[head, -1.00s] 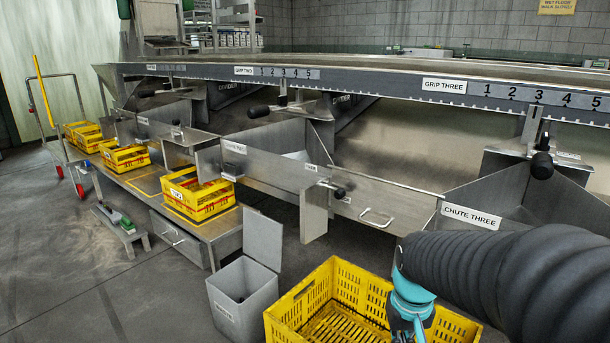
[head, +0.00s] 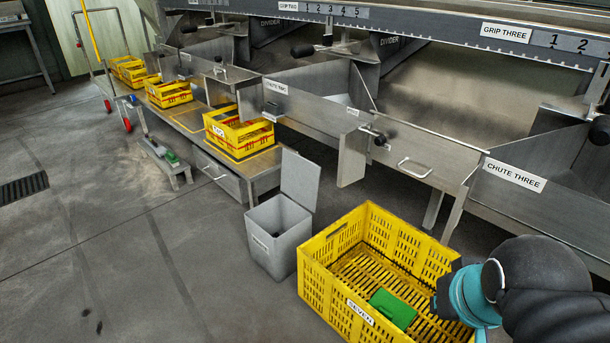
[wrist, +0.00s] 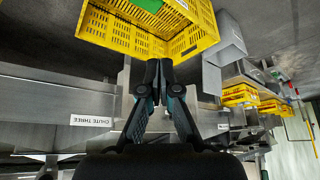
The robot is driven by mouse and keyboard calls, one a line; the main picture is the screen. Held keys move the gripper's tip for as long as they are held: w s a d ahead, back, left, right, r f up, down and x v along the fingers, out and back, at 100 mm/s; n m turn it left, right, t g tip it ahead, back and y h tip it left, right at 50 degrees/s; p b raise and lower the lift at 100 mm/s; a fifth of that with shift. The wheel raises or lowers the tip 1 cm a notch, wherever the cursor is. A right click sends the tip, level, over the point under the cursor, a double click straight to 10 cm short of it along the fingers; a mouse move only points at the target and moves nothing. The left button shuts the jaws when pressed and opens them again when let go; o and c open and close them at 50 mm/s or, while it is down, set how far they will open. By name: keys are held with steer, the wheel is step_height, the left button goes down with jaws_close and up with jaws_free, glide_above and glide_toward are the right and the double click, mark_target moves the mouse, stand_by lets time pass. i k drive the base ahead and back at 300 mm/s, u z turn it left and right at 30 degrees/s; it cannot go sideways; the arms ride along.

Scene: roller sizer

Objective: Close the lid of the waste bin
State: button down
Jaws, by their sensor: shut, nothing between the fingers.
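The grey waste bin (head: 272,243) stands on the floor in the middle of the head view. Its lid (head: 300,180) stands upright at the back right edge, so the bin is open. The bin (wrist: 229,38) also shows at the upper right of the wrist view, which is upside down. My gripper (wrist: 158,66) is shut and empty, its fingertips appearing over the rim of the large yellow crate and apart from the bin. In the head view, only my arm's end shows at the lower right; the fingers cannot be made out.
The large yellow crate (head: 323,296), with a green item (head: 392,308) inside, stands close to the bin's right. A steel bench (head: 262,177) with yellow crates is behind the bin. Steel chutes (head: 416,160) run behind and to the right. The floor left of the bin is clear.

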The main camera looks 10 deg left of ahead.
mark_target(300, 177)
steer(key=u, duration=0.05)
steer(key=k, duration=0.5)
steer(key=u, duration=1.5)
steer(key=i, duration=0.95)
steer(key=z, duration=1.65)
steer(key=i, duration=0.5)
steer(key=z, duration=0.05)
